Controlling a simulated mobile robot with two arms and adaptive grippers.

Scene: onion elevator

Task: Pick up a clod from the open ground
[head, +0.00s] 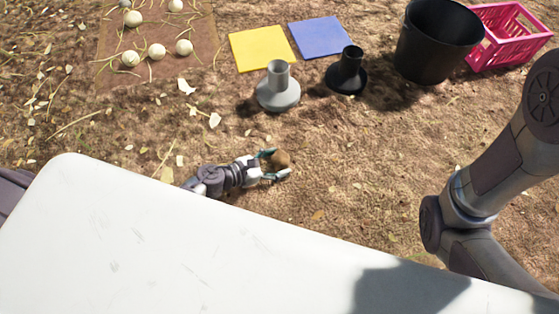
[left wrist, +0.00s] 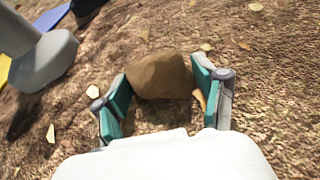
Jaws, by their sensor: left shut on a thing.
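A brown, rounded clod (head: 281,159) is between the fingers of my left gripper (head: 277,166), low over the open ground. In the left wrist view the clod (left wrist: 160,75) fills the gap between the two teal-padded fingers (left wrist: 163,98). My left gripper is shut on it. I cannot tell whether the clod still touches the ground. My right arm (head: 490,175) shows at the right of the head view, but its gripper is out of view.
A grey funnel-like stand (head: 278,92) and a black one (head: 346,76) stand beyond the clod. Behind are a yellow mat (head: 259,46), a blue mat (head: 321,36), a black bucket (head: 436,42) and a pink crate (head: 508,38). Several onions (head: 156,51) lie on a brown mat (head: 199,62).

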